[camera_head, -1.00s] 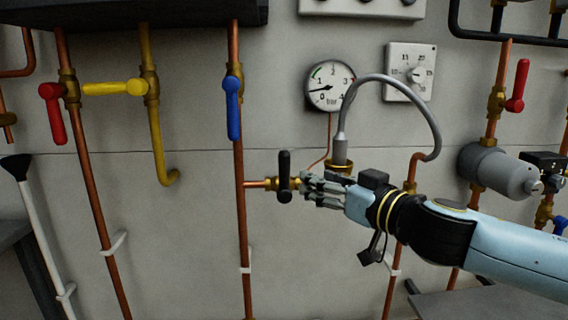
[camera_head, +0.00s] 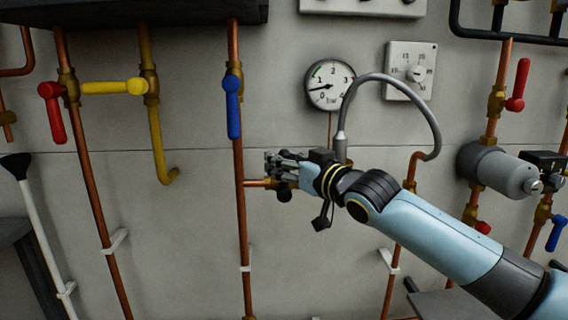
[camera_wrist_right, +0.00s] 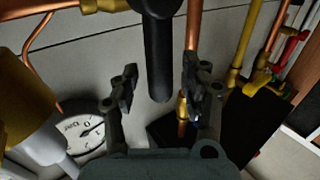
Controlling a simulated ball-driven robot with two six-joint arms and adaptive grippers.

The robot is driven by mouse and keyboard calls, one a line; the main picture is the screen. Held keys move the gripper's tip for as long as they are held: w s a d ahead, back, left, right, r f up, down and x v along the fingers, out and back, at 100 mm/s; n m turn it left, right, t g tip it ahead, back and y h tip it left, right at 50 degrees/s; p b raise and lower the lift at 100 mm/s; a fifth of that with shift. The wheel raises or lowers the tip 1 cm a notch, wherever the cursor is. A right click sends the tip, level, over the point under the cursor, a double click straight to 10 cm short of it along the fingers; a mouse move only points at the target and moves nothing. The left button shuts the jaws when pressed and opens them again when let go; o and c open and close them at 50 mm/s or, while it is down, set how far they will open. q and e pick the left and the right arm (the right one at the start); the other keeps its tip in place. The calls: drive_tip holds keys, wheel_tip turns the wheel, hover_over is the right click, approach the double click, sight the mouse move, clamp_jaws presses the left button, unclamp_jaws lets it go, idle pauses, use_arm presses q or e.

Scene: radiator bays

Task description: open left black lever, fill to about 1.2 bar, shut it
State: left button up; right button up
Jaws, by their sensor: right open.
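The left black lever (camera_head: 284,194) sits on a brass valve on a short copper branch; my right gripper (camera_head: 274,163) hides most of it in the head view. In the right wrist view the lever (camera_wrist_right: 158,60) hangs between the two spread fingers of the open right gripper (camera_wrist_right: 160,92), with gaps on both sides. The pressure gauge (camera_head: 330,85) has its needle pointing left, between 0 and 1 bar, below the green mark. It also shows upside down in the wrist view (camera_wrist_right: 82,132). My left gripper is not in view.
A grey hose (camera_head: 400,84) loops beside the gauge, close above my right arm. A blue lever (camera_head: 233,107) stands on the vertical copper pipe (camera_head: 241,210) just left. A yellow lever (camera_head: 115,87) and red lever (camera_head: 53,112) are further left. A thermostat dial box (camera_head: 409,71) is right.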

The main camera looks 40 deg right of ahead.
drive_tip(key=shift+w, duration=0.15)
drive_tip(key=shift+c, duration=0.2)
drive_tip(key=c, duration=0.9)
clamp_jaws()
drive_tip(key=shift+w+f, duration=0.15)
